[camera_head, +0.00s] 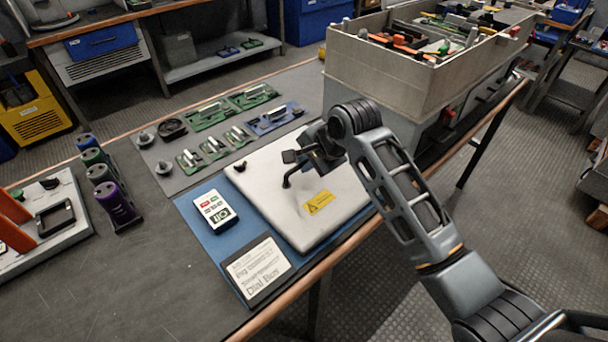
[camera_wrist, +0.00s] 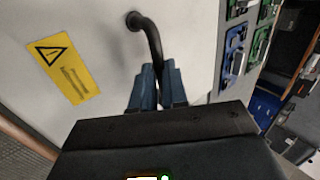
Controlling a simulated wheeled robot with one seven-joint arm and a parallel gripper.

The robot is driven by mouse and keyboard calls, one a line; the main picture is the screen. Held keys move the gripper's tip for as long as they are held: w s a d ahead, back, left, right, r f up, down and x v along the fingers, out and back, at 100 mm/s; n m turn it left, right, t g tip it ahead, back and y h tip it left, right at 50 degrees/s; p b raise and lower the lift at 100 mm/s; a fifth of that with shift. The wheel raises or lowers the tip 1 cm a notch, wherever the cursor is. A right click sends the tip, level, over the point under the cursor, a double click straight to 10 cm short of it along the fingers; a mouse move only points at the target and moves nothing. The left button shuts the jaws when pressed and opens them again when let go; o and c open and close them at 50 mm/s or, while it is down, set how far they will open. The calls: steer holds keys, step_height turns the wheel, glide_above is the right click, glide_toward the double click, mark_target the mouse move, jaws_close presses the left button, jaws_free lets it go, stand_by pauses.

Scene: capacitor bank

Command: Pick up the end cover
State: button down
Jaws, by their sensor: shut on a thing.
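The end cover (camera_head: 274,183) is a flat, pale grey panel with a yellow warning label and a black bar handle. In the head view it lies over a blue mat on the bench, with my arm above its right side. In the wrist view the cover (camera_wrist: 100,30) fills the left and middle, and its handle (camera_wrist: 150,38) runs down between my fingers. My gripper (camera_wrist: 158,85) is shut on the handle. The gripper (camera_head: 305,160) also shows in the head view, partly hidden by the wrist. I cannot tell whether the cover touches the mat.
A white meter (camera_head: 215,210) and a printed card (camera_head: 259,268) lie on the blue mat (camera_head: 190,208). Green circuit boards (camera_head: 208,115) lie behind the cover. A large grey bin (camera_head: 390,75) of tools stands at the back right. Coloured cylinders (camera_head: 116,204) stand at left.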

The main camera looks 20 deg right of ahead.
mark_target(307, 179)
step_height(307, 179, up, 10)
steer(key=shift+p, duration=0.3)
stand_by(0.4)
stand_by(0.5)
